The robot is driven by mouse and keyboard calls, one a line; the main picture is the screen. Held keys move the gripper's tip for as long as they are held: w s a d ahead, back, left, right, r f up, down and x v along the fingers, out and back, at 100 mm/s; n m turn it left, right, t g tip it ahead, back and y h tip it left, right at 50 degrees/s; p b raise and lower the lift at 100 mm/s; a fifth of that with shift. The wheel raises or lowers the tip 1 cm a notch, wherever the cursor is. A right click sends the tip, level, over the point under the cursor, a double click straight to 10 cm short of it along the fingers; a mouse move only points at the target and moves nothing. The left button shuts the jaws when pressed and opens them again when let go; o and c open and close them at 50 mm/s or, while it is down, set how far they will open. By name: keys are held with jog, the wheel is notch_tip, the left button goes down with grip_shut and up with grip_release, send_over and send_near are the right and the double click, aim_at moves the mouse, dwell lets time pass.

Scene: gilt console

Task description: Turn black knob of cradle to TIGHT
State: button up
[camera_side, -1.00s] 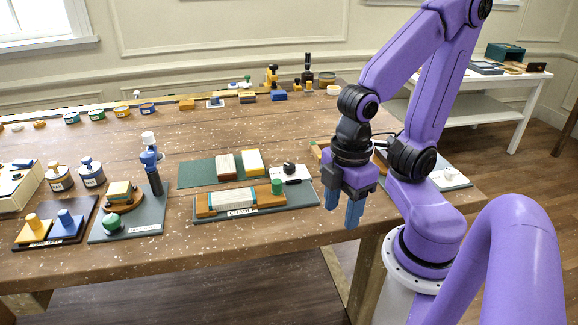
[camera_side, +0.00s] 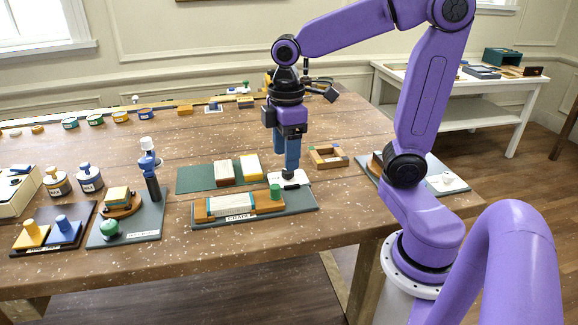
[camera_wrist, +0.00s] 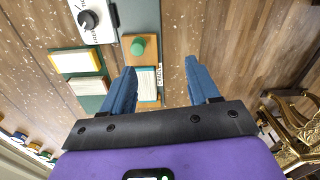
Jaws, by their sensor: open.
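The cradle (camera_side: 206,219) is a grey board with a wooden holder and a pale ribbed block, labelled on its front edge. A green cylinder (camera_side: 275,192) stands at the holder's right end and also shows in the wrist view (camera_wrist: 138,46). The black knob (camera_wrist: 88,18) sits on a white plate (camera_wrist: 103,34) with printing, at the top left of the wrist view; I cannot read its setting. In the side view my gripper (camera_side: 285,168) points down over the plate's area and largely hides the knob. My gripper is open and empty; in the wrist view the knob lies outside its fingers.
A green mat (camera_side: 196,178) with a red-and-white block and a yellow block lies behind the cradle. A wooden frame (camera_side: 328,156) lies to the right behind. A board with a blue clamp (camera_side: 148,165) stands at the left. The table's front edge is close to the cradle.

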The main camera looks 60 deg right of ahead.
jog(key=w+d+r+m, duration=0.1)
jog(key=w+d+r, duration=0.15)
jog(key=d, duration=0.35)
jog(key=w+d+r+m, duration=0.1)
jog(key=w+d+r, duration=0.1)
jog(key=w+d, duration=0.3)
jog(key=f, duration=1.1)
jog(key=s+d+f, duration=0.1)
jog(key=f, duration=0.5)
jog(key=shift+f, duration=0.3)
jog(key=c, duration=1)
